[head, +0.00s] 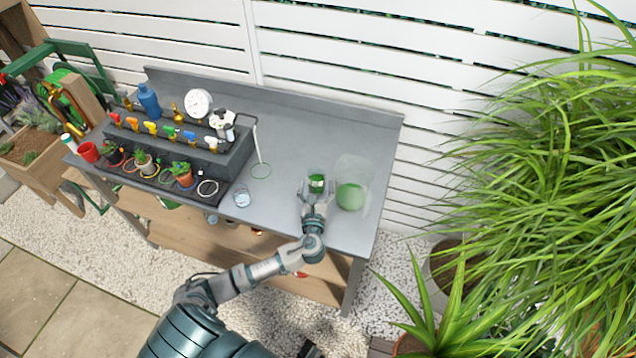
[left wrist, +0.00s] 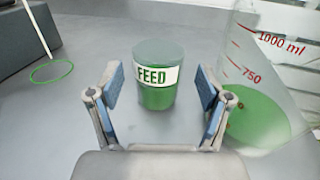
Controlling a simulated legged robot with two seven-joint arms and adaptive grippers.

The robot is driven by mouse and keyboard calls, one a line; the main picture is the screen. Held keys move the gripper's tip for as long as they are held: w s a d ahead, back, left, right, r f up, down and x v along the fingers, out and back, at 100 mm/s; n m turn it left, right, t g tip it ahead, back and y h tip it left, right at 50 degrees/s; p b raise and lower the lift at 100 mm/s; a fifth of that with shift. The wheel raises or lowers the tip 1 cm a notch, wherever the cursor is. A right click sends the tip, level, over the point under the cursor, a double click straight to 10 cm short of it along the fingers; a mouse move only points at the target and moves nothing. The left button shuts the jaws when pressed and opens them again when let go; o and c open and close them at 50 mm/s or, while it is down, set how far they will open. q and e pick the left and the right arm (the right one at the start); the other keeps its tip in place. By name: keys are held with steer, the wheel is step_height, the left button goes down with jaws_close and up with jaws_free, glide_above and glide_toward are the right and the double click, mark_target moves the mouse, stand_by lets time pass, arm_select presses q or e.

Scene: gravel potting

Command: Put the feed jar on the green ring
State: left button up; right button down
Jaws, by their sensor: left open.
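The feed jar (left wrist: 158,80) is a clear jar with green liquid and a white FEED label. It stands upright on the grey bench in the left wrist view, and it also shows in the head view (head: 317,183). My left gripper (left wrist: 160,95) is open, with one blue-padded finger on each side in front of the jar, not visibly touching it. My right gripper is not recognisable in either view.
A large graduated beaker (left wrist: 262,90) with green liquid stands close right of the jar. A small glass (head: 242,198) stands near the bench's front edge. A dark tiered rack (head: 180,150) with coloured taps and potted plants fills the left. Bench between ring and jar is clear.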

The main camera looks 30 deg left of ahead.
mark_target(317, 169)
arm_select(q)
steer(key=x, duration=0.6)
steer(key=shift+a+f+b, duration=0.15)
steer(key=shift+a+b, duration=0.1)
steer(key=shift+b, duration=0.15)
steer(key=shift+w+a, duration=0.1)
steer(key=shift+w, duration=0.2)
jaws_close()
arm_select(e)
steer(key=shift+w+a+r, duration=0.1)
steer(key=shift+w+r, duration=0.15)
steer(key=shift+r, duration=0.3)
steer(key=shift+w+a+r, duration=0.1)
steer(key=shift+w+r, duration=0.1)
steer(key=shift+r, duration=0.35)
arm_select(q)
steer(key=shift+r, duration=0.25)
